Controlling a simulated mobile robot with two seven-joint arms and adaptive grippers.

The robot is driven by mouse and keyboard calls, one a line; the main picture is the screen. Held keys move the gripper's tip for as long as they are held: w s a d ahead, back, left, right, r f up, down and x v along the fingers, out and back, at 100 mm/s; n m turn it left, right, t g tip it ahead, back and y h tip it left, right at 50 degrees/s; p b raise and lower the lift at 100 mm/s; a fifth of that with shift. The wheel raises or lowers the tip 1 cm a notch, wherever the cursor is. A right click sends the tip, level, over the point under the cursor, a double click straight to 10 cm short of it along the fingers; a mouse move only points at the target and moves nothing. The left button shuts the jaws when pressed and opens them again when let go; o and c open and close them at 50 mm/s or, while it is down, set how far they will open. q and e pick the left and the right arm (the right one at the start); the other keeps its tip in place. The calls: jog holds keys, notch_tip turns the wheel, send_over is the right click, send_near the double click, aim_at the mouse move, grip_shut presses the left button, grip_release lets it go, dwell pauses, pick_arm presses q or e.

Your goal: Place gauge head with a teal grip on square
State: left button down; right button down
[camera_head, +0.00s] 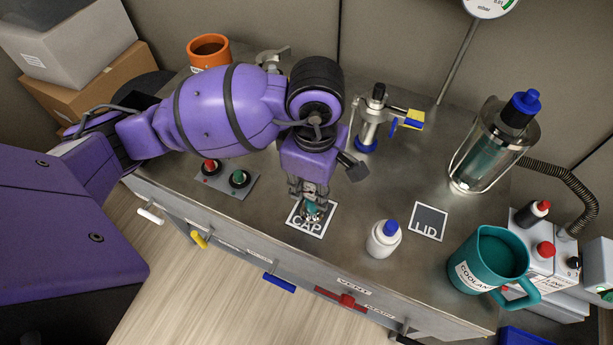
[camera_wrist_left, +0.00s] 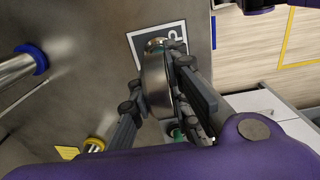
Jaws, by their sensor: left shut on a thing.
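My left gripper (camera_head: 310,194) points down over the square marked CAP (camera_head: 326,217) near the front edge of the bench. It is shut on the gauge head (camera_head: 311,209), whose teal part shows between the fingers. Whether the gauge head touches the square I cannot tell. My right gripper is not in view.
A second square, LID (camera_head: 430,222), lies to the right, with a white bottle (camera_head: 383,240) between. A teal coolant jug (camera_head: 490,262) stands at right. A button panel (camera_head: 226,182) is at left. A metal fitting (camera_head: 372,122) and a glass vessel (camera_head: 485,160) stand behind.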

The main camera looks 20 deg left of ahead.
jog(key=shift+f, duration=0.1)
pick_arm(q)
jog(key=shift+f, duration=0.15)
jog(key=c, duration=1.9)
grip_release()
jog(key=shift+o, duration=1.3)
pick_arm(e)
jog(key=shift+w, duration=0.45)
pick_arm(q)
jog(key=shift+r, duration=0.2)
notch_tip(320, 180, up, 11)
jog(key=shift+r+p, duration=0.2)
jog(key=shift+p, duration=0.2)
jog(key=shift+r, duration=0.4)
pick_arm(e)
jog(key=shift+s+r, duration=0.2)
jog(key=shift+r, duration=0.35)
